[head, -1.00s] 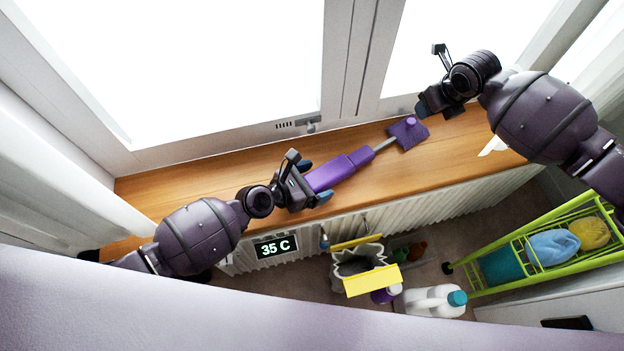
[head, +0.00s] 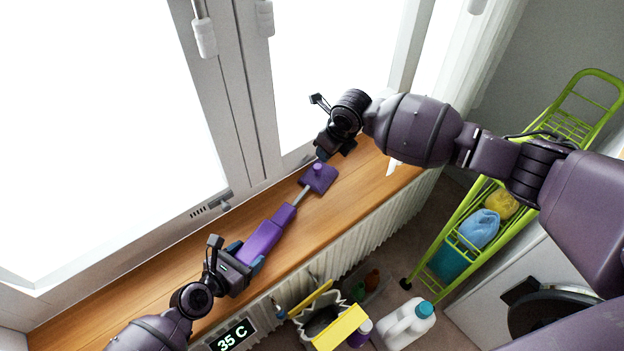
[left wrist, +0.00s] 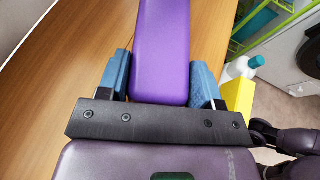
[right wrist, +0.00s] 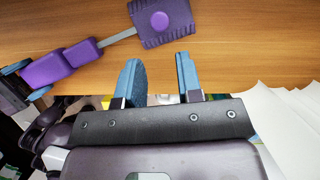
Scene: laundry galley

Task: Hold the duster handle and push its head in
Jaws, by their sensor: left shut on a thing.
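The duster lies along the wooden sill, with a purple handle (head: 262,238), a thin grey shaft (head: 301,196) and a square purple head (head: 319,179) with a round knob on top. A length of bare shaft shows between handle and head. My left gripper (head: 246,257) is shut on the handle; in the left wrist view its blue fingers flank the handle (left wrist: 160,50). My right gripper (head: 322,152) is just beyond the head on the window side. In the right wrist view its fingers (right wrist: 160,75) are apart with nothing between them, and the head (right wrist: 161,22) lies outside them.
The window frame (head: 235,120) rises behind the sill (head: 345,205). A ribbed radiator (head: 375,229) is below it, with a "35 C" display (head: 231,336).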

